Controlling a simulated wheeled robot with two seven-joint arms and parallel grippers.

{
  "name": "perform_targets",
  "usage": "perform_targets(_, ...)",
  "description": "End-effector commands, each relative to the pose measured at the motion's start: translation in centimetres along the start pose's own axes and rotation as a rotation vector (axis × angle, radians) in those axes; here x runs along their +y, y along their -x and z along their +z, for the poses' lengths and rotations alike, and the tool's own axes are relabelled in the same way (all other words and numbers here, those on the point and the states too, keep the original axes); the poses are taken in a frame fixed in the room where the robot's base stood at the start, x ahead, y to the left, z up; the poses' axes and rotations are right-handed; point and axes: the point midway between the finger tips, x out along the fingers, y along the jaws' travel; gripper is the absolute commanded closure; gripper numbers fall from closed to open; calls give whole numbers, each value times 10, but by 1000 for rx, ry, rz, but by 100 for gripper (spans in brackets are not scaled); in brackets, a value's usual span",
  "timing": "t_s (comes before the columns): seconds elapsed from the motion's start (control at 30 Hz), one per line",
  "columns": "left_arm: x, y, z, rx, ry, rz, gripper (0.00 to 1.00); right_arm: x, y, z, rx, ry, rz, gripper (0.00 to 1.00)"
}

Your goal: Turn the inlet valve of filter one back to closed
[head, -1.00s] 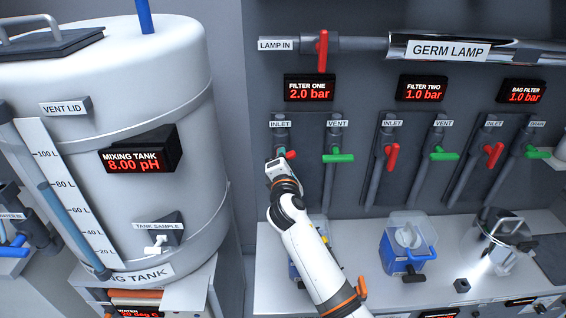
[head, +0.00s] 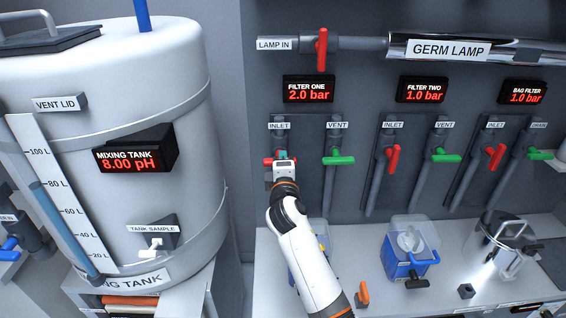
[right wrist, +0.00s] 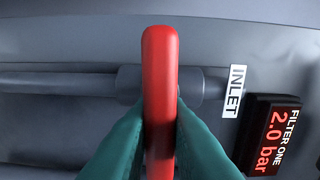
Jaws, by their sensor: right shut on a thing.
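The red handle of filter one's inlet valve (head: 268,160) sits on the leftmost pipe under the INLET label (head: 279,126). Its red ends show to either side of my right gripper (head: 281,162), so it lies about crosswise to the pipe. In the right wrist view the red handle (right wrist: 160,75) stands between the two green fingers of the right gripper (right wrist: 160,140), which is shut on it. The pipe (right wrist: 65,82) runs across behind the handle. The filter one display (head: 309,90) reads 2.0 bar. My left gripper is not in view.
The green vent handle (head: 339,160) of filter one is close to the right of my gripper. Filter two's red inlet handle (head: 393,158) is further right. The white mixing tank (head: 120,215) stands at the left. A blue filter housing (head: 408,262) is on the bench.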

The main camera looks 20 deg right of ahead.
Motion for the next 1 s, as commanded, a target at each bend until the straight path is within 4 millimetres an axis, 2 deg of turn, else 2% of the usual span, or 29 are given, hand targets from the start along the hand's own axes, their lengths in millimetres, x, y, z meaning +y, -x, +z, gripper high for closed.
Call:
perform_targets(0.23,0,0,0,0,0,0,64,0,0,0,0,1,1,100)
perform_targets(0.27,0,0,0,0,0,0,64,0,0,0,0,1,1,81)
perform_targets(0.37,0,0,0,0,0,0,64,0,0,0,0,2,1,64)
perform_targets(0.73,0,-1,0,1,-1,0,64,1,5,0,0,3,1,64)
perform_targets(0.87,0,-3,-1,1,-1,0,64,2,21,1,-2,2,0,64)
perform_targets(1.0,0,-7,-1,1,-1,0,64,3,50,0,-2,1,2,64)
